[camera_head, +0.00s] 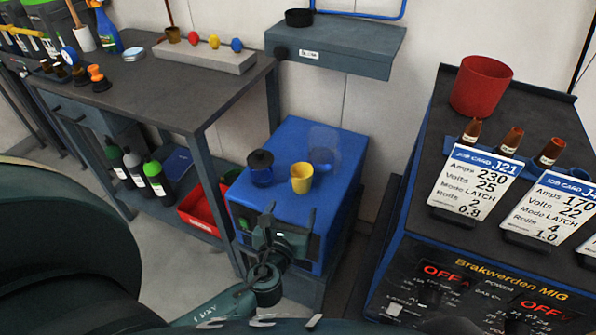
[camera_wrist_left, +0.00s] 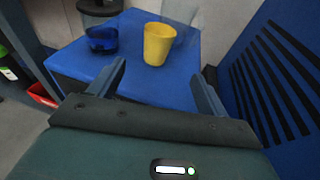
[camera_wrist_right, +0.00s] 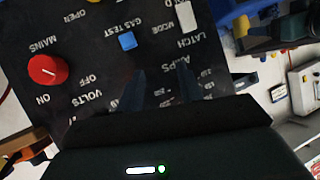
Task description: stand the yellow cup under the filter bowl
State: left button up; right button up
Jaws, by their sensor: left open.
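The yellow cup (camera_head: 301,178) stands upright on the blue cabinet top (camera_head: 290,138); it also shows in the left wrist view (camera_wrist_left: 158,44). A faint clear container (camera_head: 324,145) stands just behind it. I cannot tell which thing is the filter bowl. My left gripper (camera_head: 290,212) is open and empty at the cabinet's near edge, short of the yellow cup. My right gripper (camera_wrist_right: 162,68) has its fingers apart and empty in front of the welder's control panel.
A dark workbench (camera_head: 150,85) stands left, with bottles (camera_head: 152,172) and a red bin (camera_head: 200,215) below. A wall shelf (camera_head: 335,42) hangs behind the cabinet. The welder (camera_head: 480,275) at right carries job cards (camera_head: 475,183) and a red pot (camera_head: 481,87).

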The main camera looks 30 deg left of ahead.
aim_at(299, 184)
pick_arm(q)
jog(key=x, duration=0.7)
jog(key=shift+w+b, duration=0.25)
jog(key=shift+b, duration=0.1)
jog(key=x, duration=0.3)
jog(key=b+x, duration=0.1)
jog(key=x, duration=0.1)
jog(key=shift+a, duration=0.3)
jog(key=c, duration=1.1)
